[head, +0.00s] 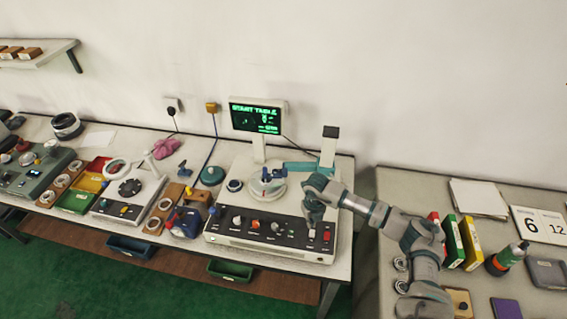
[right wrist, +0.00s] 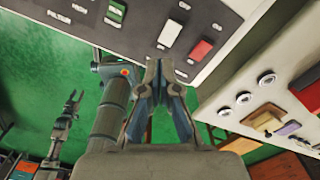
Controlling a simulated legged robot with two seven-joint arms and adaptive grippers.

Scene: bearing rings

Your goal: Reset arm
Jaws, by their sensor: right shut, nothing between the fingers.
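My right gripper (head: 312,230) reaches in from the right and points down over the right end of the machine's control panel (head: 262,228). Its fingers are together and empty, which also shows in the right wrist view (right wrist: 160,68). Close to the fingertips are a red rocker switch (right wrist: 201,50) and a white one (right wrist: 170,33); I cannot tell whether the fingers touch the panel. My left gripper is outside the head view; a gripper with parted fingers (right wrist: 73,104), apparently my left, hangs empty over the green floor in the right wrist view.
The machine's lit green screen (head: 256,118) and a post (head: 329,147) stand behind the panel. A blue-handled tool stand (head: 187,222) is left of it. On the right-hand table (head: 395,188) are upright coloured boxes (head: 453,241), a bottle (head: 507,258) and several rings. A gap separates the tables.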

